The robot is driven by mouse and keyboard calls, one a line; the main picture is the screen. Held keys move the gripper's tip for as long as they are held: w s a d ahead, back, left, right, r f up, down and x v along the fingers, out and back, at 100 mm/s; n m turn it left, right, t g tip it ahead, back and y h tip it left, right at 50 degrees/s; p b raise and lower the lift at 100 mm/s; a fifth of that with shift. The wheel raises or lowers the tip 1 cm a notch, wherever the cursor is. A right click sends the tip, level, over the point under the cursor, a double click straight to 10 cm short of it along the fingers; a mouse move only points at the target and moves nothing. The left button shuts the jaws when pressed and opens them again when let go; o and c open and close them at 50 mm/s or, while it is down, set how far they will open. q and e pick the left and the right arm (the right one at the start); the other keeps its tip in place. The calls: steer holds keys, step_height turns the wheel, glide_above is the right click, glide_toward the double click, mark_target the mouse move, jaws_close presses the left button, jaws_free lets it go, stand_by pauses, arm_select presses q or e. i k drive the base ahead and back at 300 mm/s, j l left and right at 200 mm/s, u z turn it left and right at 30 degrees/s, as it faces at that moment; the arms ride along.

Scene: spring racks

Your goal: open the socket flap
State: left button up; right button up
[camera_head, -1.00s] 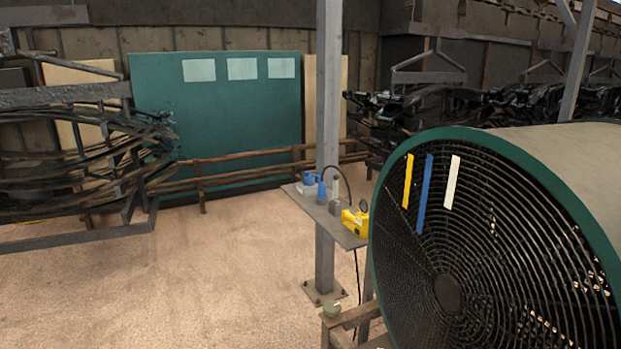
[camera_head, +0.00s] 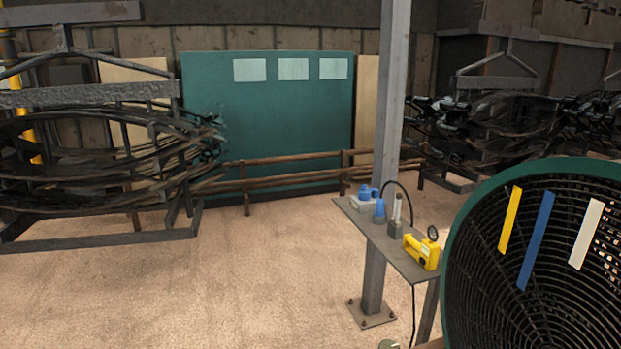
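A blue socket with what looks like a rounded flap or cap (camera_head: 368,191) sits on a pale box at the far left end of a small grey shelf (camera_head: 407,258). It is too small to tell whether the flap is open or shut. A blue plug-like piece (camera_head: 380,209) stands beside it, with a dark cable arching near it. A yellow device (camera_head: 421,250) with a round gauge lies at the shelf's near end. Neither of my grippers shows in the head view, and nothing is seen touching the shelf.
A grey steel post (camera_head: 388,130) stands behind the shelf, bolted to the floor. A large round fan (camera_head: 560,270) with coloured strips fills the lower right. A rack of springs or rods (camera_head: 90,236) stands left. The floor (camera_head: 240,290) between is clear.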

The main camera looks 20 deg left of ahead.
mark_target(364, 190)
steer(key=i+j+u, duration=0.45)
steer(key=i+u, duration=0.65)
steer(key=k+j, duration=0.05)
steer(key=k, duration=0.05)
